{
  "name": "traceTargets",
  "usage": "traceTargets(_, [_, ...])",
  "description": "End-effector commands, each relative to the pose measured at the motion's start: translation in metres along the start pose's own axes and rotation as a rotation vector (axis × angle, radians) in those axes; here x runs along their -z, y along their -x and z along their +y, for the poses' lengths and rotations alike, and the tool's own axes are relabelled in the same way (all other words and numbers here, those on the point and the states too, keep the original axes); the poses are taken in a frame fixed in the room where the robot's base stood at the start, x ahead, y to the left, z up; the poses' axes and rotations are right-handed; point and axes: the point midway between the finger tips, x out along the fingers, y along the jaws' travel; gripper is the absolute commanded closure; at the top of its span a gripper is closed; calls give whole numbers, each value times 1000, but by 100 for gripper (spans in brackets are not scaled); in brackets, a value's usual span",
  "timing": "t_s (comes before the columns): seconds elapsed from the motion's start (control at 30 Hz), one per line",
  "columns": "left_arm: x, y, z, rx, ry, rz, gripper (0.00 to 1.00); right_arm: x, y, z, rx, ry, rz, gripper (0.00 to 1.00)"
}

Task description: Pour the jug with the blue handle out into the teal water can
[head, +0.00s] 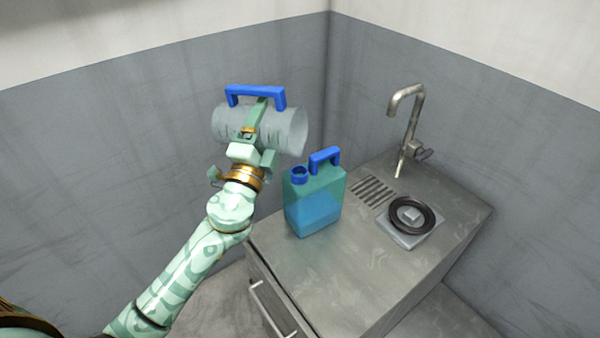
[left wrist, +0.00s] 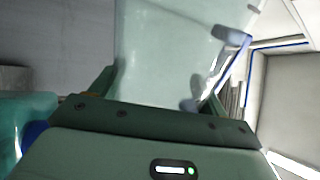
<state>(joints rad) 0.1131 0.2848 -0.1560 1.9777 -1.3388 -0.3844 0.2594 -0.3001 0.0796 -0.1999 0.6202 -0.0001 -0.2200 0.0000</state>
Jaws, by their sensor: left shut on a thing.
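The jug, a pale translucent cylinder (head: 222,125) with a blue handle (head: 256,92), is held up in the air, lying on its side with the handle on top. My left gripper (head: 255,130) is shut on it; its pale body also fills the middle of the left wrist view (left wrist: 170,55). The teal water can (head: 318,208) stands upright on the counter, with a blue handle and round blue neck (head: 299,174). Bluer liquid shows in its lower part. The jug's right end is above the can's neck, apart from it. I see no stream. My right gripper is out of view.
The metal counter (head: 345,270) has a tap (head: 407,110) at the back, drain slots (head: 374,190) and a black ring (head: 411,215) on a grey square plate. Grey walls close in behind. The counter's front part is clear.

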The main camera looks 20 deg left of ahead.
Motion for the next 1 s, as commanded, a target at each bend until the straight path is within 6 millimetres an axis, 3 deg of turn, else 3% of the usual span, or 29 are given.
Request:
traceTargets(0.3, [-11,4,11,-1,223,-94,58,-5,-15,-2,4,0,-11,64])
traceTargets(0.63, [-22,8,18,-1,457,-190,58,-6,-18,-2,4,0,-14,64])
traceTargets(1.0, [-25,9,21,-1,515,-213,58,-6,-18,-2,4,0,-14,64])
